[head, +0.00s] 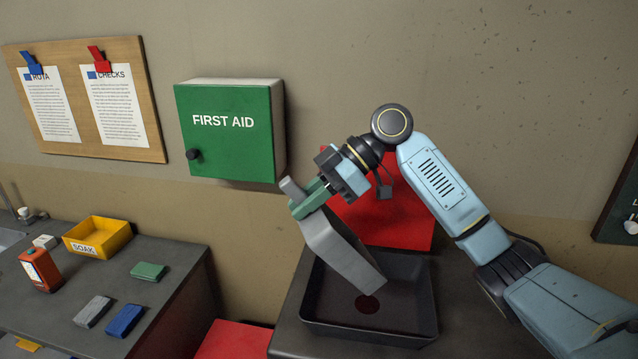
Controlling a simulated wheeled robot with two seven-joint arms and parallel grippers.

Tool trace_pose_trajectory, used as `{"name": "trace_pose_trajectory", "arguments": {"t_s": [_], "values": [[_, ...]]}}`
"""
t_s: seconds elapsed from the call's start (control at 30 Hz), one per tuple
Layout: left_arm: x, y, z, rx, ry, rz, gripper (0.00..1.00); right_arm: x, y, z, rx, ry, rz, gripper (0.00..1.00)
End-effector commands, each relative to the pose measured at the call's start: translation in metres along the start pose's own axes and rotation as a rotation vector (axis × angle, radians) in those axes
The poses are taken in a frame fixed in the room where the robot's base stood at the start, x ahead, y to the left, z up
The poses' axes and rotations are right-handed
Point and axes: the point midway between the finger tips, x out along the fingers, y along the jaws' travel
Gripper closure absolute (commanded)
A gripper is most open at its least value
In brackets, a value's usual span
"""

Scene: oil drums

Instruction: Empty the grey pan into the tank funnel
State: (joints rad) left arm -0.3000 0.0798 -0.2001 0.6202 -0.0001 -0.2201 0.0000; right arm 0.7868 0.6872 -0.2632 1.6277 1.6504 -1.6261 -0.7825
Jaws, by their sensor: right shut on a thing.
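The grey pan (342,250) is held by my right gripper (308,197), which is shut at the pan's upper left end. The pan is tilted steeply, with its lower end down to the right, over a black square basin (425,312) that appears to be the tank funnel. A dark reddish-brown round patch (367,304) shows on the basin floor just below the pan; I cannot tell if it is oil or an opening. The pan's inside is hidden from this side. My left gripper is not in view.
The basin sits on a dark grey top (290,335). A red panel or container (400,220) stands behind it. A green first aid box (230,130) hangs on the wall. The left bench carries a yellow SOAK tray (97,237), an orange can (40,270) and several small blocks.

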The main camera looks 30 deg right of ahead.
Motion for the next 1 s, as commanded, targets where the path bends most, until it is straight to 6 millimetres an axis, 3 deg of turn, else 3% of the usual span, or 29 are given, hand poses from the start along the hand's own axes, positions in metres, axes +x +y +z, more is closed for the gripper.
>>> {"name": "trace_pose_trajectory", "arguments": {"t_s": [0.27,0.7,1.0], "values": [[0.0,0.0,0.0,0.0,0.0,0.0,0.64,0.002,0.0,0.001,-0.001,-0.007,-0.001,1.0],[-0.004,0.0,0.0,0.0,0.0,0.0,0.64,0.059,0.0,0.007,-0.002,-0.304,-0.002,1.0],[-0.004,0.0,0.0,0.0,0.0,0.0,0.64,0.067,0.0,0.009,0.0,-0.353,0.001,1.0]]}}
